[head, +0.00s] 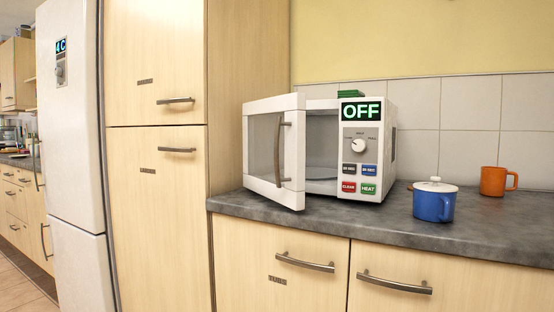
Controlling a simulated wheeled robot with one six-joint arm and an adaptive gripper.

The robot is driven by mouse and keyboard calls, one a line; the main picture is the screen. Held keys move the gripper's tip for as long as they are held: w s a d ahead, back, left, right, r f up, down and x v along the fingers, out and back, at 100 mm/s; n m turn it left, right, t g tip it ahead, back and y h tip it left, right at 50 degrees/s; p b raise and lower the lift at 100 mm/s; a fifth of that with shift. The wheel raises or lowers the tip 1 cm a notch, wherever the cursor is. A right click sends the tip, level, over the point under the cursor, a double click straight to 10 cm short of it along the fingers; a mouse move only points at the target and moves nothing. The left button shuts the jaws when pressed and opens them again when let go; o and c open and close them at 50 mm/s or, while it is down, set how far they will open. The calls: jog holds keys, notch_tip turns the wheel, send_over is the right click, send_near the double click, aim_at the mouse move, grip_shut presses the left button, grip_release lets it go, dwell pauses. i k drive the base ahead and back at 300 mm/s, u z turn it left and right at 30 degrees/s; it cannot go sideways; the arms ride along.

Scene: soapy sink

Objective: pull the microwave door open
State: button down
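The microwave (372,153) stands on the grey counter, its display reading OFF. Its white door (262,147) is hinged on the left and stands part way open, swung out toward me. A curved metal door handle (279,150) runs upright near the door's free edge. Through the gap I see part of the dark inside and a plate-like turntable (322,172). The rest of the inside is hidden behind the door. My gripper is not in view.
A blue pot with a white lid (433,203) and an orange mug (495,181) stand right of the microwave on the counter (330,219). A tall wooden cabinet (157,210) is close on the left, beside a white fridge (70,130). A green item (351,94) lies on top of the microwave.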

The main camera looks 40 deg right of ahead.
aim_at(291, 195)
jog(key=k, duration=0.5)
jog(key=z, duration=0.95)
jog(key=i, duration=0.45)
jog(key=z, duration=0.15)
